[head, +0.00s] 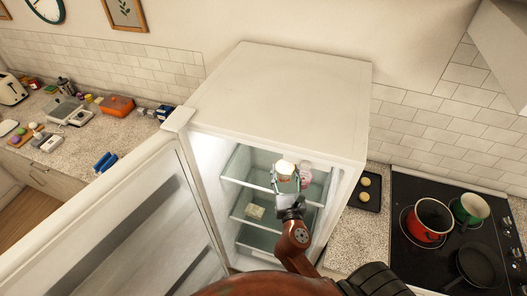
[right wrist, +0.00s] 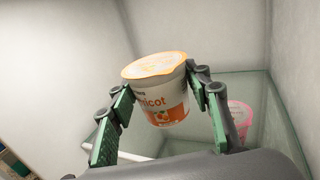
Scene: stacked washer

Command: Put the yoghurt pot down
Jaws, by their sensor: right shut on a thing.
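The yoghurt pot (right wrist: 158,90) is white and orange with a peach-coloured lid and lettering ending in "icot". My right gripper (head: 286,182) is inside the open fridge (head: 290,85), shut on the pot, which shows upright between its green-padded fingers in the right wrist view. In the head view the pot (head: 284,168) is at the upper glass shelf (head: 238,168). I cannot tell whether its base touches the shelf. My left gripper is not in view.
A pink pot (head: 305,170) stands on the upper shelf, just right of my gripper; it also shows in the right wrist view (right wrist: 240,118). The fridge door (head: 115,220) is open at left. The upper shelf's left part looks free.

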